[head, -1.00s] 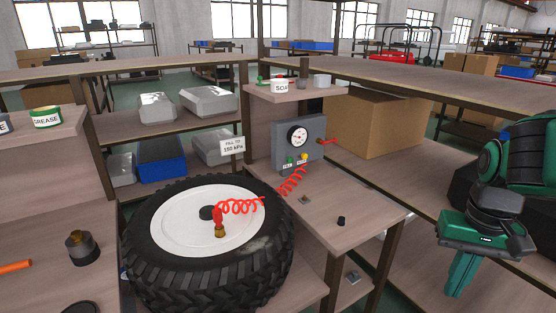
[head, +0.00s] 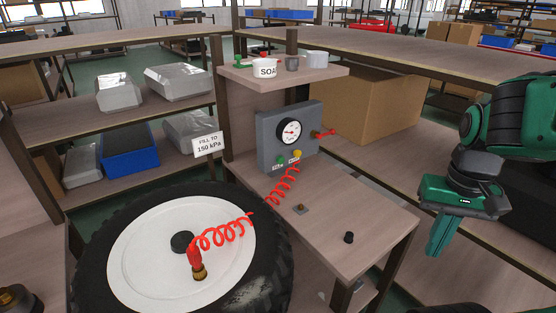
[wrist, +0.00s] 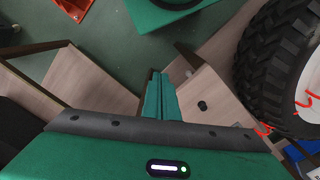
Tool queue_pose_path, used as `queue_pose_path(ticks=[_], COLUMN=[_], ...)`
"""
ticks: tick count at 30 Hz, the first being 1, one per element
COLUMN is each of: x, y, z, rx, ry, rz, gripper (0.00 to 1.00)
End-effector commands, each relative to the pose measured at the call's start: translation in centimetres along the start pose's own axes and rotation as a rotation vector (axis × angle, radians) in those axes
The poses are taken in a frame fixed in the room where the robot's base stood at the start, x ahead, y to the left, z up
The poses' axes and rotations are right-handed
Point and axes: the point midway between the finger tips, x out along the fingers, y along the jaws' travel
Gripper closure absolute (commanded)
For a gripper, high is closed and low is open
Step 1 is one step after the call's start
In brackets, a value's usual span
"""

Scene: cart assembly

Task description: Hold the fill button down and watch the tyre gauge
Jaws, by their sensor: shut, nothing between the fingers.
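The grey inflator box (head: 289,137) stands on the bench and carries a round white tyre gauge (head: 291,132). Its needle is too small to read exactly. Below the gauge are a green button (head: 280,161) and a yellow button (head: 297,154); their labels are not legible. A coiled red hose (head: 225,234) runs from the box to a brass fitting (head: 199,272) on the white wheel of the tyre (head: 88,250). A sign (head: 208,144) reads "FILL TO 150 kPa". My gripper (head: 438,250) is shut and empty, to the right of the box and apart from it. Its fingers also show in the wrist view (wrist: 160,95).
A small black cap (head: 349,237) and a small metal piece (head: 300,208) lie on the bench (head: 330,225). A shelf above the box holds a SOAP tin (head: 265,68). A cardboard box (head: 370,115) stands behind, between the inflator box and my arm.

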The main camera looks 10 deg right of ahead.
Motion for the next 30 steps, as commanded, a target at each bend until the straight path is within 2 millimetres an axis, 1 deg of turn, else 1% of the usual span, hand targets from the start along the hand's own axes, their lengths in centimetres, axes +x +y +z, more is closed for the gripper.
queue_pose_path(ticks=[5, 7, 8, 11, 14, 15, 17, 18, 20, 21, 23, 24, 25, 27, 30], x=[0.0, -0.3, -0.4, 0.0, 0.7, 1.1, 1.7, 2.1, 2.6, 3.0, 3.6, 3.9, 4.2, 4.6, 5.1], y=[0.0, 0.4, 0.4, -0.6, -2.9, -4.3, -6.6, -8.4, -11.2, -13.2, -16.3, -18.3, -19.8, -23.0, -26.8], z=[0.0, 0.7, 0.5, -1.5, -5.2, -6.8, -9.4, -11.0, -13.3, -14.6, -16.4, -17.4, -18.1, -19.3, -20.4], rx=[0.000, -0.004, -0.007, -0.030, -0.071, -0.091, -0.118, -0.137, -0.162, -0.176, -0.194, -0.203, -0.207, -0.213, -0.214], ry=[0.000, 0.014, 0.022, 0.062, 0.135, 0.171, 0.230, 0.268, 0.323, 0.358, 0.404, 0.434, 0.455, 0.495, 0.540], rz=[0.000, -0.006, -0.007, -0.007, -0.019, -0.030, -0.056, -0.078, -0.119, -0.149, -0.202, -0.238, -0.267, -0.332, -0.418], gripper=[1.00, 1.00, 1.00, 1.00, 1.00, 1.00, 1.00, 1.00, 1.00, 1.00, 1.00, 1.00, 1.00, 1.00, 1.00])
